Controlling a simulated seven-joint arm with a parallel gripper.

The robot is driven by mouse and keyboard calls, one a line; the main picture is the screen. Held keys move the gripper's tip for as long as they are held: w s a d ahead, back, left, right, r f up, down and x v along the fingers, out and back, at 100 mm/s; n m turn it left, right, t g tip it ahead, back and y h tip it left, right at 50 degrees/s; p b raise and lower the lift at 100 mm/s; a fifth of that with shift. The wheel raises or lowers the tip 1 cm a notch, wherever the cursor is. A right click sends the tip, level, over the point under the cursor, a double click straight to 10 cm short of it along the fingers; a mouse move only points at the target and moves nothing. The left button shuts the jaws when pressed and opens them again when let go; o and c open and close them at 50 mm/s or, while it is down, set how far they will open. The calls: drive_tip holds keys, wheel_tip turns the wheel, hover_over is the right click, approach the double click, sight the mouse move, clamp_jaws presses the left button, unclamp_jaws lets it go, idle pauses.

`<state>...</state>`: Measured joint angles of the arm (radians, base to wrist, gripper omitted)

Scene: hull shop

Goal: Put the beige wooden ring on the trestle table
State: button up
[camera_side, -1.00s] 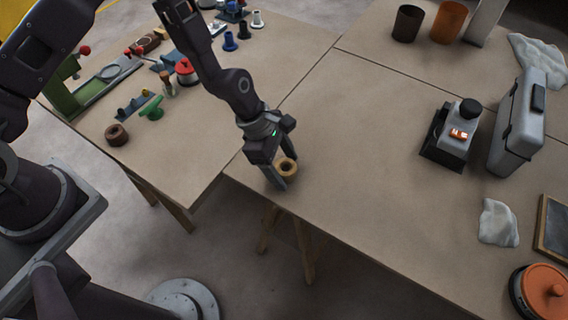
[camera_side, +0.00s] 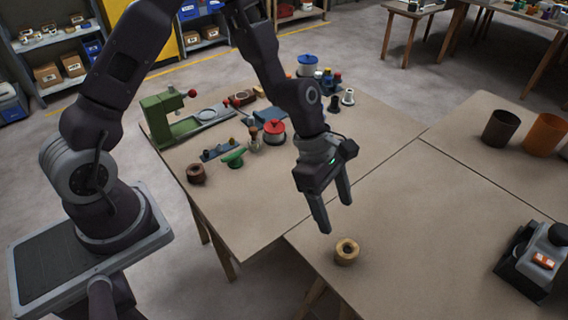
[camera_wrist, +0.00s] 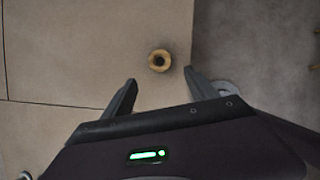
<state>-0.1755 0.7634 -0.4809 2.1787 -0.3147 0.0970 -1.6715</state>
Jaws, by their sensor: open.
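The beige wooden ring (camera_side: 347,251) lies flat on the trestle table (camera_side: 400,235), near that table's front left corner. My gripper (camera_side: 336,214) is open and empty, raised above the table and a little behind the ring in the side view. In the wrist view the ring (camera_wrist: 159,61) lies beyond the fingertips, roughly midway between the two open fingers (camera_wrist: 160,75). Nothing touches the ring but the table.
A second table (camera_side: 240,205) at the left holds a green machine (camera_side: 168,117), a red-lidded pot (camera_side: 274,131), a brown ring (camera_side: 196,173) and several small parts. The table around the ring is clear.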

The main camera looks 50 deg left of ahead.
drive_tip(key=s+a+r+m+t+y, duration=0.1)
drive_tip(key=s+a+r+m, duration=0.3)
drive_tip(key=r, duration=0.3)
drive_tip(key=s+a+r+m+t+y, duration=0.1)
drive_tip(key=s+a+r+m+y, duration=0.15)
drive_tip(key=r+m, duration=0.5)
drive_tip(key=s+a+r+m+t, duration=0.1)
drive_tip(key=s+a+r+m, duration=0.2)
drive_tip(key=s, duration=0.4)
drive_tip(key=s+a+r+m+t, duration=0.1)
drive_tip(key=s+a+r+m, duration=0.3)
drive_tip(key=s+r+m, duration=0.1)
drive_tip(key=shift+s+a+r+m+y, duration=0.2)
drive_tip(key=shift+s+a+m+y, duration=0.15)
drive_tip(key=shift+s+m, duration=0.55)
